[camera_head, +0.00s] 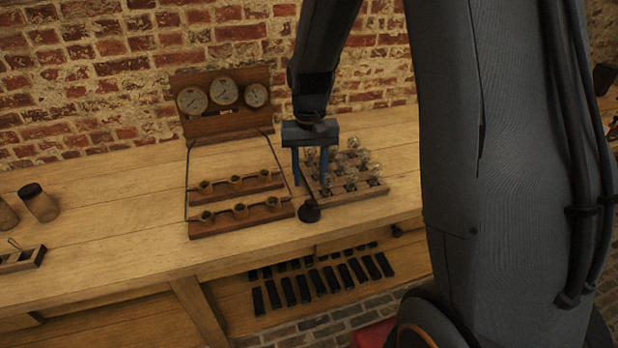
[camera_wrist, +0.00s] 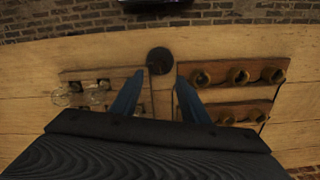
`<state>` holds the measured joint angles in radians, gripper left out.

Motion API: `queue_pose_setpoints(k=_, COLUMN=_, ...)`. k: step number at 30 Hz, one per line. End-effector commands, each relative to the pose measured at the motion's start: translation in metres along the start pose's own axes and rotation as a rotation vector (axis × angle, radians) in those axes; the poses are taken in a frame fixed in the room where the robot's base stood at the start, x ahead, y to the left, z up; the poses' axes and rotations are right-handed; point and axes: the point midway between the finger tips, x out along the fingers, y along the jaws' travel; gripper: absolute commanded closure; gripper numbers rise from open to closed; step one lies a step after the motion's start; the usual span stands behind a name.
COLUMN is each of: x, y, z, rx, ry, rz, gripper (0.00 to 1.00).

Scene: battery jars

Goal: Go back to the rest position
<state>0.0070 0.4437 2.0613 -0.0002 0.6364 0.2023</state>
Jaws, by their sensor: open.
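My gripper (camera_head: 310,179) hangs fingers down above the workbench, between the wooden rack (camera_head: 237,221) of brass cups and the wooden tray (camera_head: 357,195) of clear glass bulbs. Its two blue fingers are spread apart with nothing between them. In the wrist view the open gripper (camera_wrist: 160,88) shows with the bulb tray (camera_wrist: 100,73) to the left and the cup rack (camera_wrist: 225,68) to the right. The gripper body hides the nearer parts of both there. A small dark round object (camera_head: 310,212) stands near the bench's front edge, beyond the fingertips in the wrist view (camera_wrist: 159,60).
A panel with three gauges (camera_head: 224,97) stands at the back by the brick wall. A dark-lidded jar (camera_head: 40,204) and a small wooden box (camera_head: 22,260) are at the left. Several black bars (camera_head: 320,282) lie on the lower shelf. Bare bench (camera_head: 110,220) lies left of the rack.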

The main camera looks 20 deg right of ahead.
Motion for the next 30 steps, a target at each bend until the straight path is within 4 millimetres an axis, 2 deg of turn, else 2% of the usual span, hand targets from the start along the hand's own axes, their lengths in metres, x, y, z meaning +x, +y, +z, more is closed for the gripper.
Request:
queue_pose_setpoints(k=8, x=-0.001, y=0.000, z=0.001, rx=-0.002, ry=0.002, rz=0.000, gripper=0.59)
queue_pose_setpoints(k=11, x=-0.006, y=0.002, z=0.012, rx=-0.015, ry=0.011, rz=-0.002, gripper=0.59)
queue_pose_setpoints(k=14, x=-0.017, y=0.007, z=0.037, rx=-0.048, ry=0.030, rz=-0.006, gripper=0.59)
queue_pose_setpoints(k=18, x=-0.029, y=0.016, z=0.084, rx=-0.109, ry=0.063, rz=-0.010, gripper=0.59)
queue_pose_setpoints(k=24, x=-0.036, y=0.027, z=0.140, rx=-0.182, ry=0.101, rz=-0.013, gripper=0.59)
queue_pose_setpoints(k=27, x=-0.037, y=0.028, z=0.155, rx=-0.201, ry=0.110, rz=-0.014, gripper=0.59)
queue_pose_setpoints(k=30, x=-0.036, y=0.029, z=0.161, rx=-0.210, ry=0.114, rz=-0.014, gripper=0.59)
